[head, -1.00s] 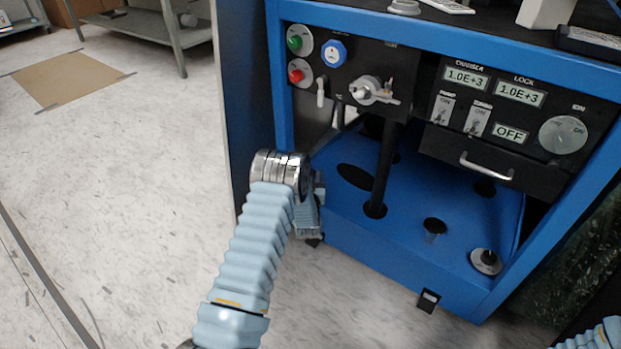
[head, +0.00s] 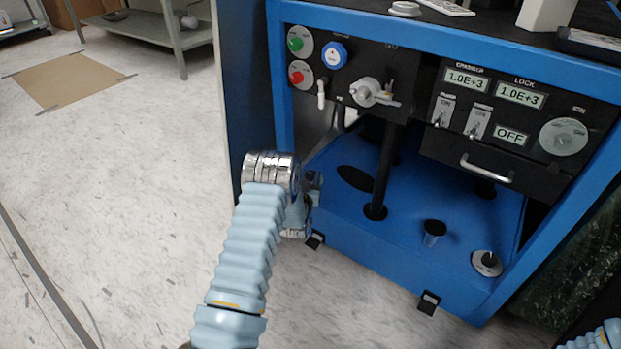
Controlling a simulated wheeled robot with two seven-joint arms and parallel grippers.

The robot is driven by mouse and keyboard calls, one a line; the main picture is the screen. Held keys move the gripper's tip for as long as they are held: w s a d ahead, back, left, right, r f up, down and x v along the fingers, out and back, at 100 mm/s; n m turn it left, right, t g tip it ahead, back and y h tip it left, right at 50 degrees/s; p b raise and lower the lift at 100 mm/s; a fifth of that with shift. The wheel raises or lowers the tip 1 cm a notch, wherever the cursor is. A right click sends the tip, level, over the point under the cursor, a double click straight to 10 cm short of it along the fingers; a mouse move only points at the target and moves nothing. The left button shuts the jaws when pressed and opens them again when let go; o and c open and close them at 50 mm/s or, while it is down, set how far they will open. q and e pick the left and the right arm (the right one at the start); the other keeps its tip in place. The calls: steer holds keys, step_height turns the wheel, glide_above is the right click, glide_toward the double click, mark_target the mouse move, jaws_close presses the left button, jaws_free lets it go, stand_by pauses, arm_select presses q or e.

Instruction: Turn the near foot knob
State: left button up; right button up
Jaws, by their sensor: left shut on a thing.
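My left arm reaches in from the bottom of the head view to the front left corner of the blue machine base (head: 365,255). My left gripper (head: 303,208) is at that corner, partly hidden behind my own wrist. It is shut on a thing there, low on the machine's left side. The near foot knob is where the jaws close, but the wrist and jaws hide it, so its shape and turn cannot be told. A black foot (head: 315,240) shows just below the gripper. My right gripper is out of view; only a bit of that arm shows at the bottom right.
The machine's blue frame post (head: 284,120) stands just above my left wrist. A valve handle (head: 372,93) and a black column (head: 384,165) are above the base.

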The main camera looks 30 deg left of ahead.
arm_select(q)
steer(key=shift+a+m+t+h, duration=0.2)
steer(key=shift+m+t+h, duration=0.3)
steer(key=shift+m+h, duration=1.3)
steer(key=shift+n+h, duration=0.4)
steer(key=o, duration=1.1)
steer(key=shift+c, duration=0.2)
steer(key=shift+s, duration=0.1)
